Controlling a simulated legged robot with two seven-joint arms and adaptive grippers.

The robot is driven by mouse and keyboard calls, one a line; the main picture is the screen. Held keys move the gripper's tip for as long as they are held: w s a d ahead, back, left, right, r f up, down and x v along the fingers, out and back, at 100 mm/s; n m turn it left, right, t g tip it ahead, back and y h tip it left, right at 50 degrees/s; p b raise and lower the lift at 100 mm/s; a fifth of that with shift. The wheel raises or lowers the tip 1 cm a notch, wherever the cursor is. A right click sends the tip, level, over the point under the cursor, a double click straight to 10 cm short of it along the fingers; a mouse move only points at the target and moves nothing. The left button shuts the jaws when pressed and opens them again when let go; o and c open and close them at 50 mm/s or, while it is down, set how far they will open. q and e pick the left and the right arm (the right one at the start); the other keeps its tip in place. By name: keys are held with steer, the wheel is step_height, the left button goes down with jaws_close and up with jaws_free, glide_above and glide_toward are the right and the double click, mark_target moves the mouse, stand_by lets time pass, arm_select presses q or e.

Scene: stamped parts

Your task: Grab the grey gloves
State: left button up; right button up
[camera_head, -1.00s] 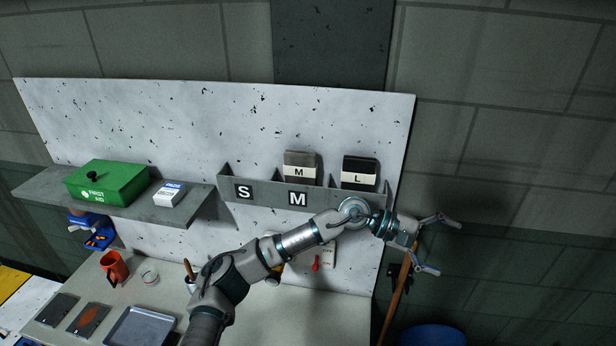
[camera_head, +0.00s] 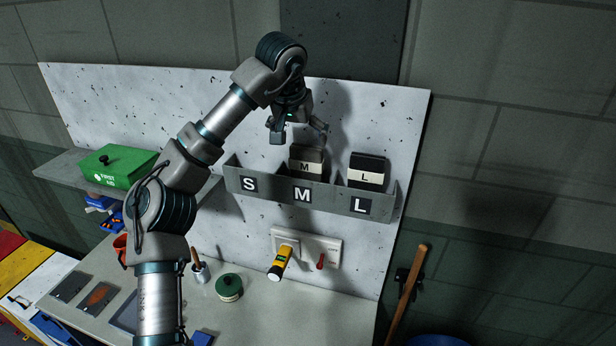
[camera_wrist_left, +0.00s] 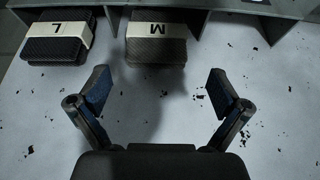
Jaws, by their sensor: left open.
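The grey gloves (camera_head: 307,155), a folded bundle with a white band marked M, stand in the middle slot of the wall rack (camera_head: 235,185). In the left wrist view the M bundle (camera_wrist_left: 156,52) is straight ahead between the fingers. My left gripper (camera_head: 299,132) is open and empty just above the bundle, fingers pointing down. In the left wrist view its two fingers (camera_wrist_left: 159,84) are spread wide, short of the bundle. The bundle's lower part is hidden by the rack front. My right gripper is out of view.
A black bundle marked L (camera_head: 367,168) stands in the right slot. The S slot looks empty. A green first aid box (camera_head: 117,166) sits on the left shelf. A yellow torch (camera_head: 281,262) is below the rack, above the bench (camera_head: 255,320).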

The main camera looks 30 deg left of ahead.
mark_target(303, 151)
arm_select(q)
steer(key=x, duration=0.4)
steer(key=shift+w+f, duration=0.15)
steer(key=shift+f, duration=0.1)
steer(key=x, duration=0.5)
steer(key=shift+w+d, duration=0.15)
steer(key=c, duration=0.9)
steer(key=shift+o, duration=0.2)
